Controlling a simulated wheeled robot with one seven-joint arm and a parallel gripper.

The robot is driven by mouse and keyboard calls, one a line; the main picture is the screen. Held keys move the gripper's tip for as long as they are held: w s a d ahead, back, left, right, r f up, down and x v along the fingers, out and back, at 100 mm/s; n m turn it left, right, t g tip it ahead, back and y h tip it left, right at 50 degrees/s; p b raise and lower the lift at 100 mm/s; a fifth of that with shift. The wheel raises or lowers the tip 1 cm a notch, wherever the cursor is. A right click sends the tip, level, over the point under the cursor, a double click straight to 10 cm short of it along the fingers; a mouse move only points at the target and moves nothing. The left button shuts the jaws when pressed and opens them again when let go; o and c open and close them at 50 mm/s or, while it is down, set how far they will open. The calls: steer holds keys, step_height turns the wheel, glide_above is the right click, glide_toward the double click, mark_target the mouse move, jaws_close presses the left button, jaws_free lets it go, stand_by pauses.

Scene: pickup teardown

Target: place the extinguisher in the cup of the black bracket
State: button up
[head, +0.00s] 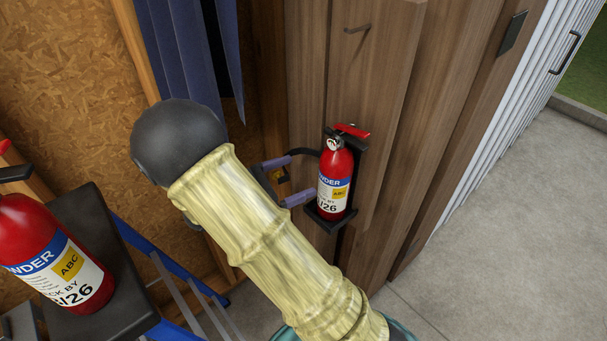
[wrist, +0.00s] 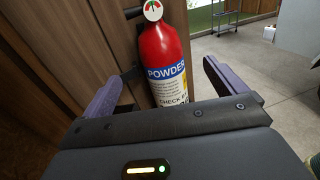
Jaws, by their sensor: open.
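A red extinguisher (head: 334,184) with a white and blue label stands upright in the black bracket (head: 359,165) on the wooden wall. Its lower end meets the bracket's cup (head: 325,215). My gripper (head: 300,177) is open just left of this extinguisher, with purple-padded fingers pointing at it. In the wrist view the extinguisher (wrist: 165,55) shows beyond and between the spread fingers, with its gauge at the top. My gripper's body hides its base there. I cannot tell whether the fingers touch it.
A second red extinguisher (head: 45,255) stands on the dark top of a blue stepladder (head: 150,262) at the left. A hook (head: 357,30) is on the wooden wall above the bracket. Blue cloth (head: 190,50) hangs at the upper left. Concrete floor (head: 500,240) is clear at the right.

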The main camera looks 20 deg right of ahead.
stand_by(0.5)
steer(key=s+d+f+m+g+y, duration=0.3)
steer(key=s+f+m+g+y, duration=0.2)
steer(key=s+m+y, duration=0.45)
steer(key=a+m+t+y, duration=0.1)
steer(key=m+y, duration=0.1)
steer(key=m, duration=0.1)
steer(key=s+a+r+m+t+y, duration=0.1)
steer(key=a+m+t+y, duration=0.1)
steer(key=m+y, duration=0.1)
steer(key=a+m+t+y, duration=0.1)
steer(key=m+t+y, duration=0.1)
steer(key=m+y, duration=0.1)
steer(key=shift+s+a+r+m, duration=0.25)
steer(key=shift+a+r+m, duration=0.1)
steer(key=shift+m, duration=0.1)
steer(key=shift+c, duration=0.3)
